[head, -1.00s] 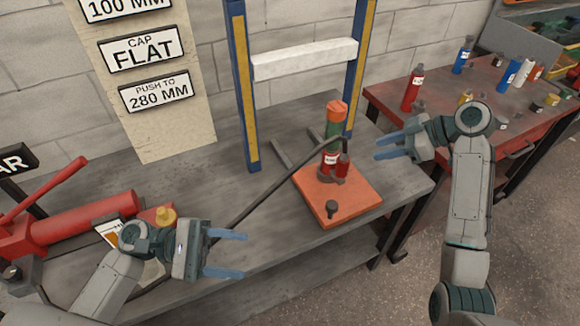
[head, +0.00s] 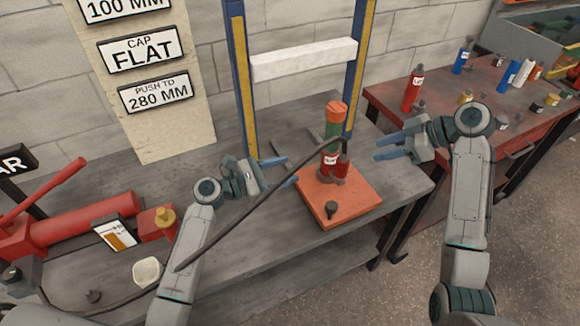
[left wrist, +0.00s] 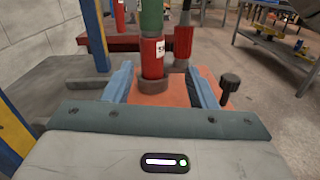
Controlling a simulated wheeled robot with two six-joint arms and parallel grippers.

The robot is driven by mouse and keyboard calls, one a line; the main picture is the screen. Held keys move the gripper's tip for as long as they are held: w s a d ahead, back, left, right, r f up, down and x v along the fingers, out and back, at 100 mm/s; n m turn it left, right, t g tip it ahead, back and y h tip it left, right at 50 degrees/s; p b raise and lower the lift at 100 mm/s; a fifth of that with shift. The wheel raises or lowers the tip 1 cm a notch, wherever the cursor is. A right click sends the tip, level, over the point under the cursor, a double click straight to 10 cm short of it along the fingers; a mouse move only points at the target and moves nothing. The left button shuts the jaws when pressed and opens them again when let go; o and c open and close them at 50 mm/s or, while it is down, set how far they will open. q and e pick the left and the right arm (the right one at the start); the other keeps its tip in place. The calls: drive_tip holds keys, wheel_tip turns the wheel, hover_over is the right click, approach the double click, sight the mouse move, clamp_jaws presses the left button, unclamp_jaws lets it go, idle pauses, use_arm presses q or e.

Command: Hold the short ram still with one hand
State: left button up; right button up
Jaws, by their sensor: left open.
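The short ram (head: 332,139) stands upright on an orange base plate (head: 345,205). It has a red lower body with a white label, a green band and an orange top. My left gripper (head: 285,173) is open just left of the ram, its fingers pointing at it and still apart from it. In the left wrist view the ram (left wrist: 152,52) shows ahead, lined up between the two blue fingertips (left wrist: 158,72). My right gripper (head: 382,150) is open and empty, to the right of the ram.
A black hose (head: 250,213) runs from the ram's coupling across my left arm. A red pump (head: 75,215) lies at the left. A blue and yellow frame with a white crossbar (head: 305,60) stands behind. A red table (head: 440,88) with bottles is at the right.

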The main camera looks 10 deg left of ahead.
sight(323, 156)
use_arm(q)
drive_tip(key=shift+n+t, duration=0.4)
drive_tip(key=shift+n, duration=0.4)
drive_tip(key=x, duration=0.9)
drive_tip(key=f+x, duration=0.1)
drive_tip(key=x, duration=0.3)
drive_tip(key=shift+w+a+f, duration=0.1)
drive_tip(key=shift+w, duration=0.4)
clamp_jaws()
